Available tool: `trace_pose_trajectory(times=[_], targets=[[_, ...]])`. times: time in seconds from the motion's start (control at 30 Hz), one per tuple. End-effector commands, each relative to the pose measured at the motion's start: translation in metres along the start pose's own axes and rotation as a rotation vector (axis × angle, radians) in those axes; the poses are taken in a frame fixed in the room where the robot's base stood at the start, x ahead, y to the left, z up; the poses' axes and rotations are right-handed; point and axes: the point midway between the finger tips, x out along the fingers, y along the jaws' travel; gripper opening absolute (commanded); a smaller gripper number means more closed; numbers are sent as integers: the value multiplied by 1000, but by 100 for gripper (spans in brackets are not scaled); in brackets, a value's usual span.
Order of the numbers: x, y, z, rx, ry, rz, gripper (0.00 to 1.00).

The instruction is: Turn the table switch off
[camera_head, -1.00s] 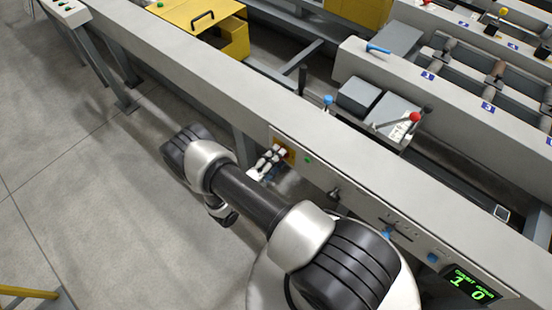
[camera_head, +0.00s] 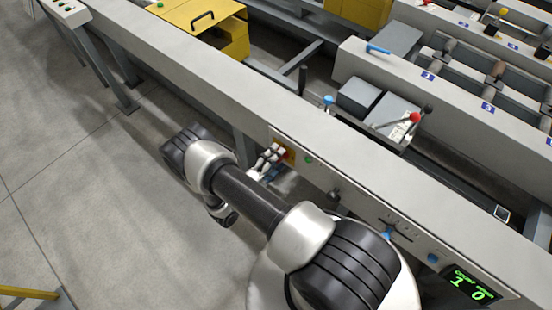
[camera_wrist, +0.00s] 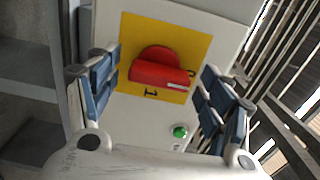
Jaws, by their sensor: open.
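The table switch (camera_wrist: 160,70) is a red rotary knob on a yellow plate (camera_wrist: 195,45). In the wrist view its handle lies nearly crosswise, with its white-marked right end close to a partly hidden character; a "1" is printed below it. In the head view the yellow plate (camera_head: 291,152) is on the side panel of the table, and the switch is mostly hidden by my gripper (camera_head: 268,162). My gripper (camera_wrist: 162,64) is open, its blue-padded fingers on either side of the handle. I see no clear contact with it.
A green button (camera_wrist: 180,132) is beside the plate, near my right finger. The long table rail (camera_head: 200,70) runs alongside my arm. Levers with red (camera_head: 415,117) and blue (camera_head: 328,100) knobs stand beyond it. A lit green display (camera_head: 470,286) is at lower right.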

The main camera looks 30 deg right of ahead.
Motion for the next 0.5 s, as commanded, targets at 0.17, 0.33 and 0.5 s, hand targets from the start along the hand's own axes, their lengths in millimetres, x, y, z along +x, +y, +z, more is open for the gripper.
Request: trace_pose_trajectory(times=[0.17,0.33,0.5], targets=[[-5,0,0,0,-2,0,73],[-32,0,1,0,-6,1,73],[-70,0,2,0,-8,0,73]])
